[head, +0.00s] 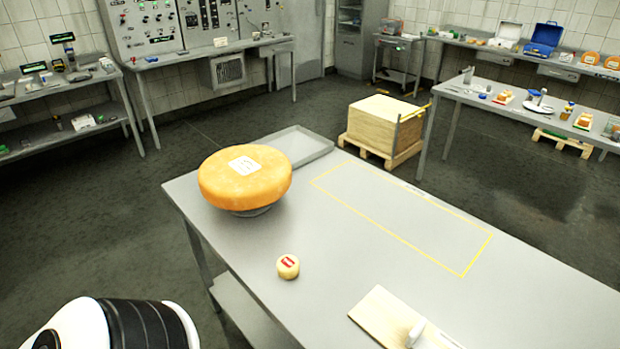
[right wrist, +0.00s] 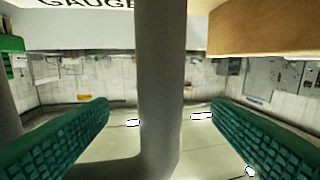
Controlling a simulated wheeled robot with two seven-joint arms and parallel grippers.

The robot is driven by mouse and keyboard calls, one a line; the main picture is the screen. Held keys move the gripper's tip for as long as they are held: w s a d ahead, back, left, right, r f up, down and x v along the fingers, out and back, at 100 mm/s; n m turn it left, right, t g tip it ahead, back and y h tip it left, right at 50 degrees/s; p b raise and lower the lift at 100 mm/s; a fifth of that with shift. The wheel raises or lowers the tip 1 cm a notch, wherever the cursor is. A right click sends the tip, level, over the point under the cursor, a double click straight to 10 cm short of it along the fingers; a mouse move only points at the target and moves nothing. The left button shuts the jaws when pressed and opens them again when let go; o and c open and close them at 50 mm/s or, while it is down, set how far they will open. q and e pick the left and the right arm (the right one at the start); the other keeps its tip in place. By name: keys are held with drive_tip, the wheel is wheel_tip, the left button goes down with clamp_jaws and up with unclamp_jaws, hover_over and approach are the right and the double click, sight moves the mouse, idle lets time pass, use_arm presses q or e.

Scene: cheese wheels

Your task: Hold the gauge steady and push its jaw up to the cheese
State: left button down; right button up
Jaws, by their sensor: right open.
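The big orange cheese wheel (head: 245,178) with a white label sits on a low round stand at the table's left end. A small pale cheese (head: 288,266) with a red label lies on the table in front of it. In the right wrist view my right gripper (right wrist: 160,112) is open, its green ribbed fingers apart on either side of a thick grey upright bar (right wrist: 162,70). Above, a pale panel (right wrist: 85,30) carries cut-off lettering reading "GAUGE". I cannot tell whether the bar belongs to the gauge. No gauge jaw is clearly visible. My left gripper is out of view.
A wooden board (head: 378,318) with a white item on it lies at the table's near edge. A grey tray (head: 300,149) is at the back left corner. The yellow-outlined area (head: 395,212) is empty. A pallet with a block (head: 385,122) stands behind the table.

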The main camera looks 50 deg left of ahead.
drive_tip(key=shift+s+d+b, duration=0.15)
drive_tip(key=shift+s+d, duration=0.05)
drive_tip(key=shift+s, duration=0.65)
drive_tip(key=shift+s+d+b, duration=0.15)
drive_tip(key=shift+s+b, duration=0.05)
drive_tip(key=shift+s, duration=0.65)
drive_tip(key=shift+s+d+b, duration=0.15)
drive_tip(key=shift+s+d, duration=0.05)
drive_tip(key=shift+s, duration=0.65)
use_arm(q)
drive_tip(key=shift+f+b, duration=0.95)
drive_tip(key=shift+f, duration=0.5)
use_arm(e)
drive_tip(key=shift+s+d, duration=0.2)
drive_tip(key=shift+s, duration=0.7)
drive_tip(key=shift+s+d, duration=0.15)
drive_tip(key=shift+s, duration=0.8)
drive_tip(key=shift+s+d, duration=0.2)
drive_tip(key=shift+s, duration=0.7)
